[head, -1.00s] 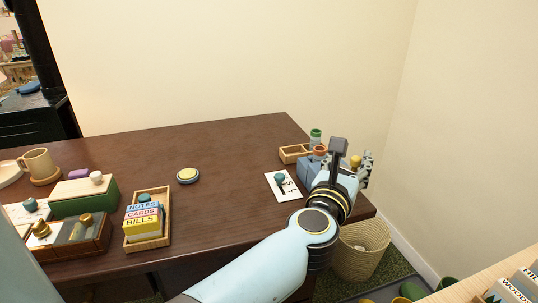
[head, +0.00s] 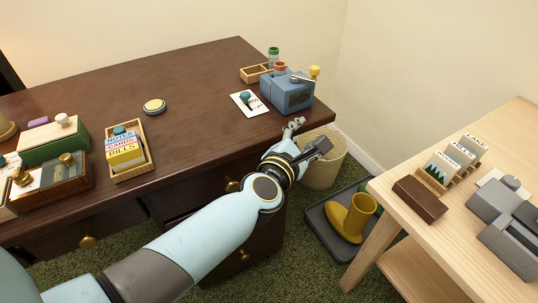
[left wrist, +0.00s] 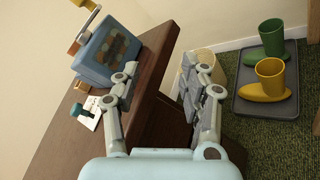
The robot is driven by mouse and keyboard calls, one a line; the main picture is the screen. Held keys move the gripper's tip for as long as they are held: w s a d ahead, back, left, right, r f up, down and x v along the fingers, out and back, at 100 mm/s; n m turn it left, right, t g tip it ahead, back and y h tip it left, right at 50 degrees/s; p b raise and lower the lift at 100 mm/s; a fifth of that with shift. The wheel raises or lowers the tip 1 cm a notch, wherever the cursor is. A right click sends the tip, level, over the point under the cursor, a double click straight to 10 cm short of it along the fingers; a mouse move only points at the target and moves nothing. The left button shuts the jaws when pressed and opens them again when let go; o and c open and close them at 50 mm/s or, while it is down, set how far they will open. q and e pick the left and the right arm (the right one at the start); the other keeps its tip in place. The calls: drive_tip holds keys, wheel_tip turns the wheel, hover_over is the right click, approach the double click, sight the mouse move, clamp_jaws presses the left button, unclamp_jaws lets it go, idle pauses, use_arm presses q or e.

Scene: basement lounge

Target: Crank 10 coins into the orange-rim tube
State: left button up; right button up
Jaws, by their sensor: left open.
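The blue coin box (head: 287,92) stands near the table's right corner, with a crank ending in a yellow knob (head: 314,71). In the left wrist view the box (left wrist: 106,48) shows coin-like discs behind its front window. The orange-rim tube (head: 280,67) stands behind the box, its lower part hidden. A green-rim tube (head: 273,53) stands behind it. My left gripper (head: 294,127) is open and empty, in front of the box and by the table edge, apart from the crank. In the left wrist view its fingers (left wrist: 158,75) are spread.
A small wooden tray (head: 253,76) and a white card (head: 246,104) with a teal-knobbed item lie left of the box. A woven basket (head: 324,164) stands below the corner. A light wood table (head: 425,210) is at right.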

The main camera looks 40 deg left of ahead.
use_arm(q)
drive_tip(key=s+f+m+g+h+p, duration=0.1)
drive_tip(key=s+f+m+g, duration=0.1)
drive_tip(key=s+f+m, duration=0.5)
drive_tip(key=s+d+f+m+g+h+p, duration=0.1)
drive_tip(key=s+f+m+g+h, duration=0.1)
drive_tip(key=s+f+m, duration=0.4)
wheel_tip(320, 180, down, 5)
drive_tip(key=shift+s+d+f+m+g+p, duration=0.15)
drive_tip(key=shift+s+m+g+p, duration=0.2)
drive_tip(key=shift+m+g, duration=0.5)
